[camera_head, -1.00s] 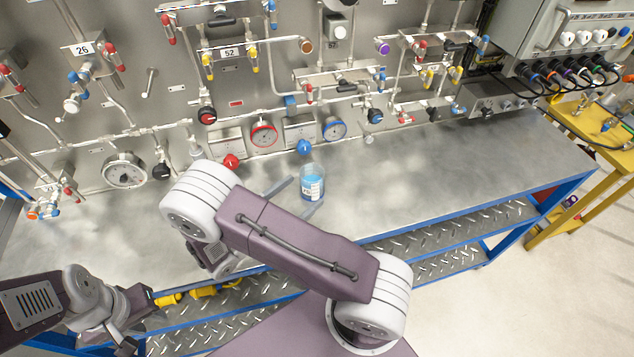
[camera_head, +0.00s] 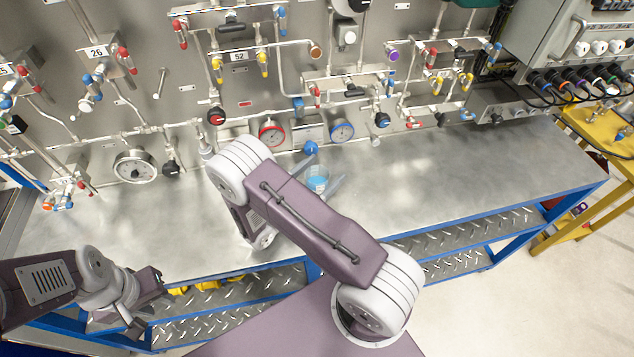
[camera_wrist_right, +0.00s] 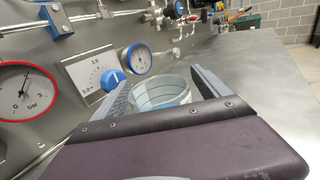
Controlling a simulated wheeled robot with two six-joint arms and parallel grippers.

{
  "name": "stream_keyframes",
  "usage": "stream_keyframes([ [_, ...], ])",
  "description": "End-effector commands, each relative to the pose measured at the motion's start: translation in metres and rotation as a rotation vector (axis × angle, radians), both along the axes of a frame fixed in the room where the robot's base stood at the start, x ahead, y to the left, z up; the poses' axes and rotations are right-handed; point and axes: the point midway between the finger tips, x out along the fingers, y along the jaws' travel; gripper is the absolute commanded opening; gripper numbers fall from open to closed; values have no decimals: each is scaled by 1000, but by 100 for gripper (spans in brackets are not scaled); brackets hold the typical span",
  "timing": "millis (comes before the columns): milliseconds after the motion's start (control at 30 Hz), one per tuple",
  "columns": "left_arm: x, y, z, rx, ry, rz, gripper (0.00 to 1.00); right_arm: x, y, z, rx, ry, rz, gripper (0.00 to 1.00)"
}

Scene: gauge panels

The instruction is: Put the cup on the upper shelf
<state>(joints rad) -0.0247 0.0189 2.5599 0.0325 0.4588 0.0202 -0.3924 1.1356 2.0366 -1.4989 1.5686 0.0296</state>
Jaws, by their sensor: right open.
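The cup (camera_head: 317,184), clear with blue on it, stands on the steel bench top near the gauge wall. It also shows in the right wrist view (camera_wrist_right: 163,93). My right gripper (camera_wrist_right: 160,78) is open, with one finger on each side of the cup; whether they touch it I cannot tell. In the head view the forearm partly hides this gripper. Below the bench top, the upper shelf (camera_head: 470,229) of tread plate runs along the blue frame. My left gripper (camera_head: 146,298) is at the lower left, away from the cup; its jaw opening is unclear.
A lower tread-plate shelf (camera_head: 445,263) lies beneath the upper one. A blue knob (camera_wrist_right: 112,80) and a red-rimmed gauge (camera_wrist_right: 25,92) are close to the right gripper. The bench top (camera_head: 450,165) is clear to the right. A yellow cart (camera_head: 605,135) stands at far right.

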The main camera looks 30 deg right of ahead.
Motion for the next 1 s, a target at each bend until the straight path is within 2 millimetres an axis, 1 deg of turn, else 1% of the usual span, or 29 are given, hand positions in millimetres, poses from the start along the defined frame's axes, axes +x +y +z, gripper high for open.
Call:
stream_keyframes([
  [67, 0, 0, 1, 0, 0, 0, 32, 1, -3, 0, 0, -1, 1, 86],
  [200, 0, 0, 0, 0, 0, 0, 32, 1, -3, -1, 0, -1, 2, 86],
  [233, 0, 0, 0, 0, 0, 0, 32, 1, -3, -1, 0, -1, 2, 83],
  [267, 0, 0, 0, 0, 0, 0, 32, 1, -3, -1, 0, -1, 2, 75],
  [300, 0, 0, 0, 0, 0, 0, 32, 1, -3, -1, 0, -1, 2, 64],
  [367, 0, 0, 0, 0, 0, 0, 32, 1, -3, -1, 0, -1, 2, 47],
  [400, 0, 0, 0, 0, 0, 0, 32, 1, -3, -1, 0, -1, 1, 36],
  [467, 0, 0, 0, 0, 0, 0, 32, 1, -2, 0, 0, -1, 1, 19],
  [500, 0, 0, 0, 0, 0, 0, 32, 1, -2, 0, -1, -1, 1, 8],
  [533, 0, 0, 0, 0, 0, 0, 32, 1, -2, 0, -1, -1, 1, 5],
  [700, 0, 0, 0, 0, 0, 0, 32, 1, -2, 0, -1, -1, 1, 5],
  [800, 0, 0, 0, 0, 0, 0, 32, 1, -2, 4, 0, -2, 1, 5],
  [900, 0, 0, -1, 0, 0, 0, 32, 1, -2, 13, 0, -3, 1, 5],
  [967, 0, 0, -2, 0, 0, 0, 32, 1, -2, 22, 1, -6, 1, 5],
  [1000, 0, 0, -3, 0, 0, 0, 32, 2, -2, 30, 1, -5, 1, 5],
])
